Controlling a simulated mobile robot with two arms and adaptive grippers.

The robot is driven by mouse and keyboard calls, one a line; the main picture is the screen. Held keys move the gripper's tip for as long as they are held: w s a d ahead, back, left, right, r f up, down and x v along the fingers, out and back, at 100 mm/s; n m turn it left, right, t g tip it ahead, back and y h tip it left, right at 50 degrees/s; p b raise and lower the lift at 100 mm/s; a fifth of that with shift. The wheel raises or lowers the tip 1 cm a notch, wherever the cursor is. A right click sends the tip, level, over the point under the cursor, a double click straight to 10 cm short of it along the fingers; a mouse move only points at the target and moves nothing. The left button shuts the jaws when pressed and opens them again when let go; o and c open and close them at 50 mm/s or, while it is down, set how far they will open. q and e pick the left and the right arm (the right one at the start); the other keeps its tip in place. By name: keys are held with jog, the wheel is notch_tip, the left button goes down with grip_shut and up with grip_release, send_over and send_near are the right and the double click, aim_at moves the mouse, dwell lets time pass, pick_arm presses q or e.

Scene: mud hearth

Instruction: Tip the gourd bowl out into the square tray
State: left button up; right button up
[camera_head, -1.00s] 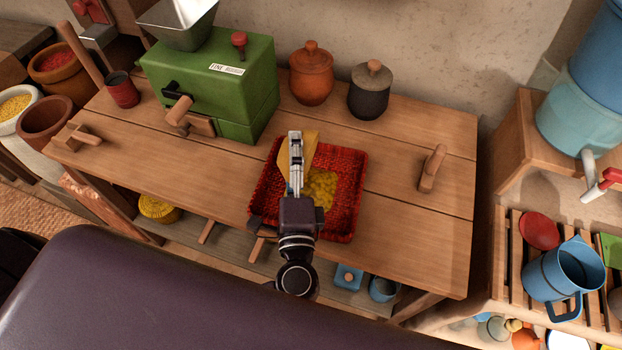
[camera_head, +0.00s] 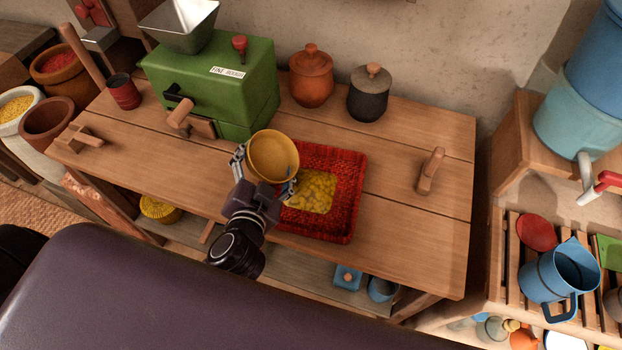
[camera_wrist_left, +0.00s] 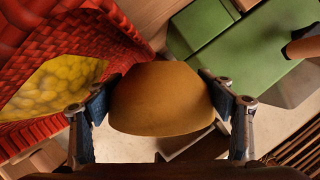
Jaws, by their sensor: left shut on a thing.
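The gourd bowl (camera_head: 273,158) is yellow-brown and held upright, its open top facing the head camera; its inside looks empty. My left gripper (camera_head: 265,178) is shut on it, above the left edge of the tray. In the left wrist view the bowl's outer side (camera_wrist_left: 162,100) sits between the two fingers. The square tray (camera_head: 346,195) is red and woven and lies on the table. A heap of yellow pieces (camera_head: 314,190) lies in its middle, and also shows in the left wrist view (camera_wrist_left: 55,85). My right gripper is not in view.
A green grinder box (camera_head: 225,85) stands just behind and left of the bowl. An orange lidded jar (camera_head: 311,80) and a dark jar (camera_head: 368,98) stand at the back. The tabletop (camera_head: 400,215) right of the tray is clear up to a wooden handle (camera_head: 430,170).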

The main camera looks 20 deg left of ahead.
aim_at(249, 160)
pick_arm(q)
jog(key=a+r+n+p, duration=0.1)
jog(key=p, duration=0.1)
jog(key=a+r+n+h+p, duration=0.1)
jog(key=a, duration=0.1)
jog(key=shift+p, duration=0.4)
jog(key=shift+w+a+f+n+h+p, duration=0.1)
jog(key=shift+a+f+n+h+p, duration=0.25)
jog(key=shift+a+n+h+p, duration=0.25)
jog(key=shift+a+f+n+h+p, duration=0.3)
jog(key=shift+a+n+h+p, duration=0.1)
jog(key=shift+a+n, duration=0.25)
